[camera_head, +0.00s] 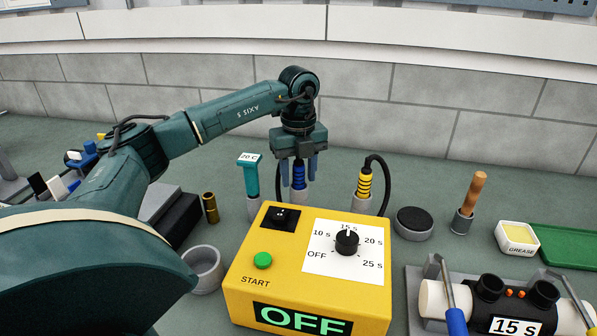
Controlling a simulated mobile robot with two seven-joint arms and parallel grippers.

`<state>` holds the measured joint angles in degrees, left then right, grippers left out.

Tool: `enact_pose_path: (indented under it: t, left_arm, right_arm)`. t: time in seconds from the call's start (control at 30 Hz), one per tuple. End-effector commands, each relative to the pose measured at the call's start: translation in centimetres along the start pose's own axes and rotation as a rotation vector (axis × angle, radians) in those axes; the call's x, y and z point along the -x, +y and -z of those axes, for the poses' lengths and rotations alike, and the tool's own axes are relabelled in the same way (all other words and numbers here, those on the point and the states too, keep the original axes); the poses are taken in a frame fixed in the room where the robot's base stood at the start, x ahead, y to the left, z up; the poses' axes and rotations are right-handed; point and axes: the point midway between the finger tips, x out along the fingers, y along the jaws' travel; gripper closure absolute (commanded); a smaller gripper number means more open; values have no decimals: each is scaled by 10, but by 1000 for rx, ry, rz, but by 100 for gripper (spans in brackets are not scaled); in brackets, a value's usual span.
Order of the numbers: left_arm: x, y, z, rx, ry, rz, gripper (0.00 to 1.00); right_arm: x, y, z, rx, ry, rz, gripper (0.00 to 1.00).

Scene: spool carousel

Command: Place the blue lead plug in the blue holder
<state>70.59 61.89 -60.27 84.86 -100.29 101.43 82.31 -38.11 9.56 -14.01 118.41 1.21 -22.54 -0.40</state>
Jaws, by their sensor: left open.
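The blue lead plug (298,177) has dark bands and stands upright in a small grey holder (299,195) behind the yellow timer box. A black cable shows beside it. My left gripper (298,168) points straight down over the plug. Its two blue-grey fingers are open, one on each side of the plug's upper part. I cannot tell whether they touch it. The holder's lower part is hidden by the box, and no blue marking on it is clear. My right gripper is not in view.
The yellow timer box (248,283) stands in front, its display reading OFF. A yellow banded plug (364,184) with a looped black cable is to the right. A teal 20 C tool (251,179) stands close left. A black-and-white 15 s fixture (510,300) fills the lower right.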

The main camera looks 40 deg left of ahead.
Motion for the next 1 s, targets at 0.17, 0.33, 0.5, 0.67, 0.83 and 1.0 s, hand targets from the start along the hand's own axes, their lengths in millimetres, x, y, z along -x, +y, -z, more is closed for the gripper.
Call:
enact_pose_path:
  t: [0.17, 0.33, 0.5, 0.67, 0.83, 1.0]
  left_arm:
    - [14, -1, 0, 0, -1, 4, 55]
    - [49, -2, 0, -1, -1, 7, 55]
    - [88, -1, 0, 0, -2, 6, 55]
    - [115, -1, 0, 0, -1, 2, 55]
    - [124, 0, 0, 0, -1, 1, 55]
    - [123, 0, 0, 0, 1, 0, 55]
  right_arm:
    - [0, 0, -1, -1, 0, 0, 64]
    - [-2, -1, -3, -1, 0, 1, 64]
    - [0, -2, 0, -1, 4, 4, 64]
    - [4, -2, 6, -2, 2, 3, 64]
    - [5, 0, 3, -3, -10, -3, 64]
    - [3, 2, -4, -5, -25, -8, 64]
